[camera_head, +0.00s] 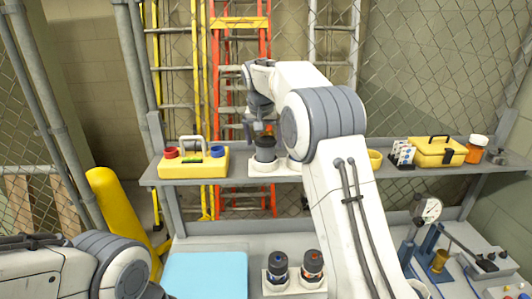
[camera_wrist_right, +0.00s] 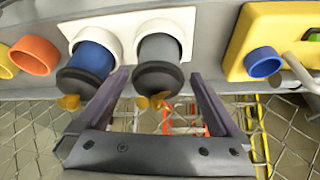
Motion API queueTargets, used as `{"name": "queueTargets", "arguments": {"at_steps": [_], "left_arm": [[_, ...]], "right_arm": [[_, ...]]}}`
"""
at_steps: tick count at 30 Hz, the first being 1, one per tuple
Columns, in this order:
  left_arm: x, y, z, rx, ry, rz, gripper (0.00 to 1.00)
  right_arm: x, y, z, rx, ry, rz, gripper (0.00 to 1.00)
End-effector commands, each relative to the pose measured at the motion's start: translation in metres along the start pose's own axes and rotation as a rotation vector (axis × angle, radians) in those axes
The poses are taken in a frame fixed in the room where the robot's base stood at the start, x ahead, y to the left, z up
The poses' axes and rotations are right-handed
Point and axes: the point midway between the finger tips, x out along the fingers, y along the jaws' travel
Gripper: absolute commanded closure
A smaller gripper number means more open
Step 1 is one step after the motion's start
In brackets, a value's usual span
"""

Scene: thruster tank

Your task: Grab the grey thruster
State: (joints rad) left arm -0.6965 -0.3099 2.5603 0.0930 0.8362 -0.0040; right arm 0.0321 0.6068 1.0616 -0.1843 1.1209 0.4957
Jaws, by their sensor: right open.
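The grey thruster (camera_head: 265,154) stands in a white holder (camera_head: 257,167) on the upper shelf in the head view. It also shows in the right wrist view (camera_wrist_right: 158,50), with a dark collar and a small orange-brown propeller. My right gripper (camera_head: 262,128) is over it at its dark end. In the wrist view my right gripper's open fingers (camera_wrist_right: 161,76) lie on either side of the grey thruster, with gaps visible. My left arm shows at the lower left of the head view, but its gripper is out of frame.
A blue thruster (camera_wrist_right: 93,60) sits close beside the left finger in the wrist view. A yellow case (camera_head: 195,163) stands left of the holder on the shelf (camera_head: 330,179). Two more thrusters, blue-marked (camera_head: 278,270) and orange-marked (camera_head: 312,266), stand below. A light blue surface (camera_head: 205,276) lies left of them.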

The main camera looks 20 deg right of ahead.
Motion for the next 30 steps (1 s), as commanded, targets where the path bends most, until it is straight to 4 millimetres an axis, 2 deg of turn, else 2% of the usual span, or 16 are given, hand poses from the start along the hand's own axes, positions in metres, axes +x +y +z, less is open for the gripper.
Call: {"name": "queueTargets", "arguments": {"at_steps": [1, 5, 10, 17, 18, 20, 21, 25, 30], "left_arm": [[-0.01, 0.001, -0.001, -0.001, 0.0, 0.0, 0.5], [-0.025, 0.002, -0.001, -0.002, 0.0, 0.0, 0.5], [-0.031, 0.003, -0.002, -0.002, 0.0, 0.0, 0.5], [-0.029, 0.002, -0.002, -0.002, -0.001, 0.0, 0.5], [-0.029, 0.002, -0.001, -0.002, -0.001, 0.0, 0.5], [-0.029, 0.002, -0.002, -0.002, -0.001, 0.0, 0.5], [-0.029, 0.002, -0.002, -0.002, -0.001, 0.0, 0.5], [-0.029, 0.002, -0.001, -0.002, -0.001, 0.0, 0.5], [-0.029, 0.002, -0.002, -0.002, -0.001, 0.0, 0.5]], "right_arm": [[0.003, 0.002, 0.0, 0.0, -0.006, 0.003, 0.0], [0.022, 0.004, 0.001, 0.0, -0.007, 0.003, 0.0], [0.041, 0.002, 0.001, -0.001, -0.002, 0.0, 0.0], [0.044, 0.002, 0.002, -0.001, 0.0, -0.002, 0.0], [0.044, 0.002, 0.002, -0.001, 0.0, -0.001, 0.08], [0.044, 0.002, 0.002, -0.001, 0.0, -0.001, 0.31], [0.044, 0.002, 0.002, -0.001, 0.0, -0.001, 0.46], [0.044, 0.002, 0.001, -0.001, 0.0, -0.002, 0.95], [0.043, 0.002, 0.001, -0.001, 0.002, -0.002, 0.95]]}}
